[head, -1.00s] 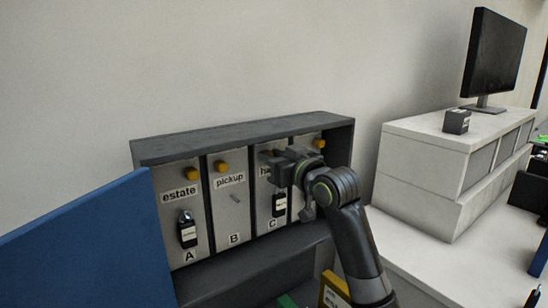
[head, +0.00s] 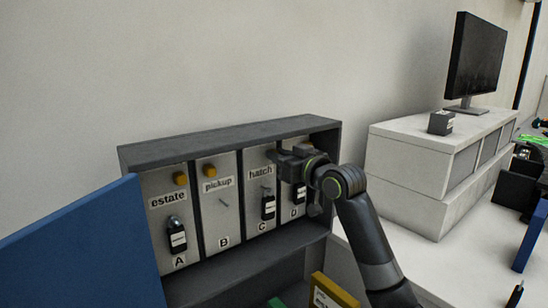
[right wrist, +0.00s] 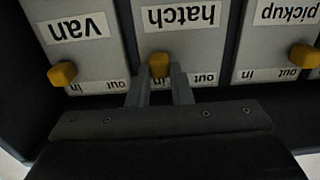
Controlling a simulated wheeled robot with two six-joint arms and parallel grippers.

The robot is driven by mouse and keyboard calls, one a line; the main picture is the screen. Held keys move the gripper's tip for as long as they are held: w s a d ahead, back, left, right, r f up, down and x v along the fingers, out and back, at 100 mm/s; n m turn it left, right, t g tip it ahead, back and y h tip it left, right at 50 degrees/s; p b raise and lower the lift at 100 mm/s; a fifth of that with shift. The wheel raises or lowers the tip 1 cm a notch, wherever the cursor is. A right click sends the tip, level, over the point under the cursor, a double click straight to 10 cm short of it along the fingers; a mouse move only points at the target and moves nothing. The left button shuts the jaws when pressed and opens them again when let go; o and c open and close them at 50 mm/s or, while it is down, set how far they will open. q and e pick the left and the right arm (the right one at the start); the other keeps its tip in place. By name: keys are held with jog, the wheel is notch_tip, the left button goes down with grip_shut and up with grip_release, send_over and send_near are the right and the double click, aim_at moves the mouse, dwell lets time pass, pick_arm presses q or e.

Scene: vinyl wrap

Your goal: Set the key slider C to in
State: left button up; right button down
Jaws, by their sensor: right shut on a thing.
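The key slider C is a yellow knob (right wrist: 159,65) on the grey "hatch" panel (right wrist: 180,50), which is upside down in the right wrist view. In the head view the hatch panel, marked C (head: 253,205), is third from the left, and my gripper hides the knob. My right gripper (right wrist: 162,72) is shut on the knob, one finger on each side. The knob stands left of the "out" mark in the right wrist view, at the opposite end of the range. My left gripper is not in view.
The van slider (right wrist: 62,73) and pickup slider (right wrist: 303,57) flank it closely. The dark box's top edge (head: 230,143) overhangs the panels. Black-tagged keys hang below, including one on C (head: 268,206). A blue panel (head: 80,245) stands left; a white cabinet (head: 405,160) stands right.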

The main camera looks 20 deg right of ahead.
jog(key=shift+r, duration=0.1)
jog(key=c, duration=1.3)
grip_release()
jog(key=shift+w+d, duration=0.1)
jog(key=shift+d, duration=0.2)
jog(key=shift+s+a, duration=0.1)
jog(key=shift+s, duration=0.1)
jog(key=shift+b+v, duration=3)
jog(key=shift+v, duration=5.6)
